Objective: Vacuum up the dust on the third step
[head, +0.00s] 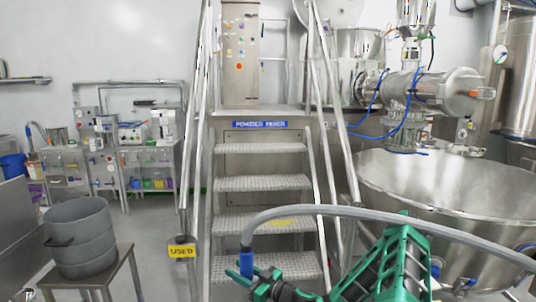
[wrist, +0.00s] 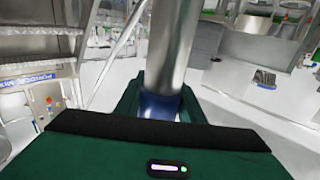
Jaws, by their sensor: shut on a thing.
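A metal staircase with diamond-plate steps (head: 262,183) stands in the middle of the head view. Yellow dust (head: 285,224) lies on the right half of the step that is third from the top and second from the bottom of those visible. My gripper (head: 247,282) is low in front of the stairs, shut on the vacuum wand. The wand's blue collar (head: 247,262) and grey hose (head: 350,211) show above the jaws. In the wrist view, the wand's metal tube (wrist: 172,45) stands between the green jaws (wrist: 158,108). The wand's nozzle cannot be made out.
Metal handrails (head: 196,120) flank the stairs. A yellow USED sign (head: 181,251) hangs at the left rail. A grey drum (head: 78,235) stands on a small table (head: 122,262) at left. A large steel bowl (head: 440,190) stands close at right. Some floor left of the stairs is clear.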

